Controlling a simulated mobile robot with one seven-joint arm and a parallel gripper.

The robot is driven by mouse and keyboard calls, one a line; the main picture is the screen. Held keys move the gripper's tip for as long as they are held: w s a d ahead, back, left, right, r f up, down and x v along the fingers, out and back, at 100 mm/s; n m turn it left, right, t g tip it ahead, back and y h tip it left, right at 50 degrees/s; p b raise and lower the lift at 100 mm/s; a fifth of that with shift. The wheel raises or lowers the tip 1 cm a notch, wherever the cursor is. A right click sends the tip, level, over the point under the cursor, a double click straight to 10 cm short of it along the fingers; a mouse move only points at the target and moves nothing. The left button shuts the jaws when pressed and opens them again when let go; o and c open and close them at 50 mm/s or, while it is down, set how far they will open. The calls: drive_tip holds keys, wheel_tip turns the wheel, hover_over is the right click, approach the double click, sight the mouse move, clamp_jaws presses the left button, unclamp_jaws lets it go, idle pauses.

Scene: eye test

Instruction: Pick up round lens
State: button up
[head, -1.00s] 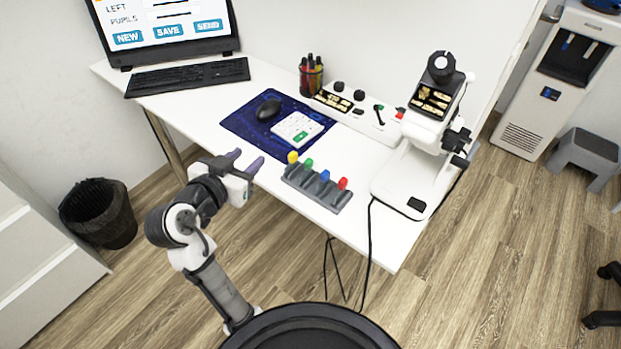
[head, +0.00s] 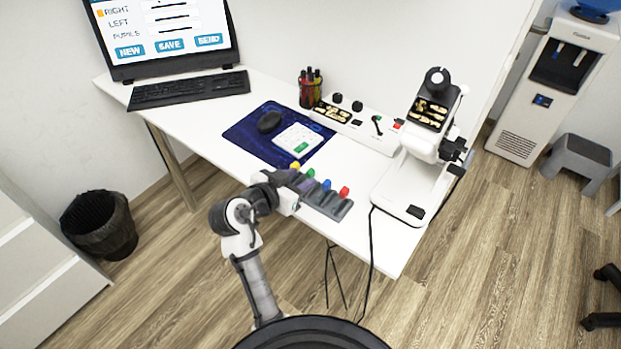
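A dark grey rack (head: 338,211) near the table's front edge holds small pieces with yellow (head: 295,166), green (head: 310,173), blue (head: 327,185) and red (head: 344,193) tops. I cannot tell which thing is the round lens; no piece here shows clearly as one. My gripper (head: 298,182), with purple-grey fingers, is at the rack's left end, close to the yellow and green tops and partly covering that end. Whether its fingers are apart or closed, or touch anything, is too small to tell.
A white instrument (head: 398,190) stands on the table (head: 205,130) right of the rack. Behind the rack are a keypad (head: 297,137), a mouse (head: 269,122) on a blue mat (head: 243,130) and a long white control box (head: 372,138). The table's left front is clear.

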sight(309, 173)
drive_tip(key=w+d, duration=0.1)
drive_tip(key=w+d+p, duration=0.1)
drive_tip(key=shift+w+d+f+p, duration=0.3)
drive_tip(key=shift+w, duration=0.1)
drive_tip(key=shift+w+d+f, duration=0.25)
drive_tip(key=shift+w, duration=0.05)
clamp_jaws()
